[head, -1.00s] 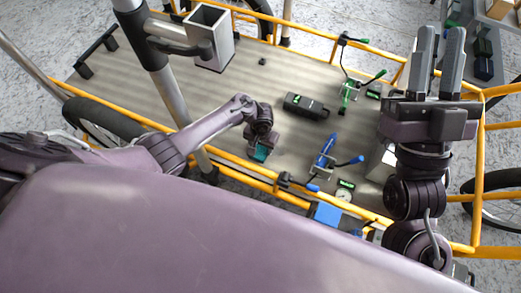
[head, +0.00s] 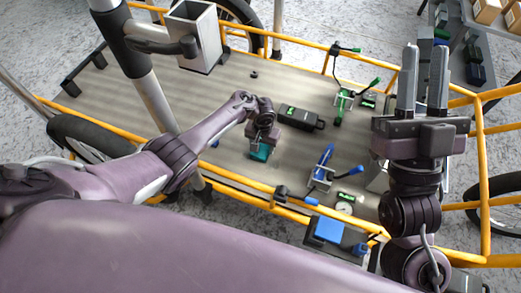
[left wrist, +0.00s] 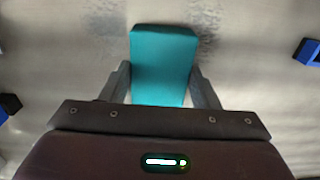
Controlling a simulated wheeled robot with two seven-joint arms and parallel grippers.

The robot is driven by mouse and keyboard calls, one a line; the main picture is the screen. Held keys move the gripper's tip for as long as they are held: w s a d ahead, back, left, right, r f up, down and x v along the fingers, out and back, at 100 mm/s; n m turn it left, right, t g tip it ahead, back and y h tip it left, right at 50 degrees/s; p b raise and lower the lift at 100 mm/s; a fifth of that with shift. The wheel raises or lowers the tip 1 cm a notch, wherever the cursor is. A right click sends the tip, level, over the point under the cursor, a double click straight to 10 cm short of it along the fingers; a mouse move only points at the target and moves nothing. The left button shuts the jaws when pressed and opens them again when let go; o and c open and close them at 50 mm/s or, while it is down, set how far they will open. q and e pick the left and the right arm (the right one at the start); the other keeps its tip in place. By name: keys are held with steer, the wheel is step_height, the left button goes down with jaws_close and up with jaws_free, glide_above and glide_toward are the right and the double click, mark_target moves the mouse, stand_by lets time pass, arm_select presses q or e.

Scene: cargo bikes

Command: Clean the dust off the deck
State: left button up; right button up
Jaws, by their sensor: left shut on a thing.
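The grey deck (head: 215,96) of the cargo bike lies inside yellow rails. My left gripper (head: 262,142) is shut on a teal block (head: 259,153), low over the deck near its front rail. In the left wrist view the teal block (left wrist: 163,62) sits between the two fingers. Dark, grainy dust smudges (left wrist: 104,20) show on the deck on both sides of the block's far end. I cannot tell for sure whether the block touches the deck. My right gripper (head: 423,70) is raised at the right, fingers apart and empty.
A black case (head: 301,117) lies just right of my left gripper. A blue-handled clamp (head: 322,170) and a green-handled clamp (head: 342,103) stand further right. A grey post (head: 150,90) rises in front at left. The deck's left part is mostly clear.

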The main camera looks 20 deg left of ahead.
mark_target(251, 154)
arm_select(q)
steer(key=shift+a+p, duration=0.35)
steer(key=shift+a, duration=0.6)
steer(key=shift+s+a+r+p, duration=0.1)
steer(key=shift+s+p, duration=0.05)
steer(key=shift+p, duration=0.2)
steer(key=shift+s+a+r+p, duration=0.1)
steer(key=shift+s+p, duration=0.5)
steer(key=shift+p, duration=0.25)
steer(key=shift+s+a+p, duration=0.1)
steer(key=shift+s+p, duration=0.65)
steer(key=shift+s+f+p, duration=0.25)
steer(key=shift+s+p, duration=0.15)
steer(key=shift+s, duration=0.2)
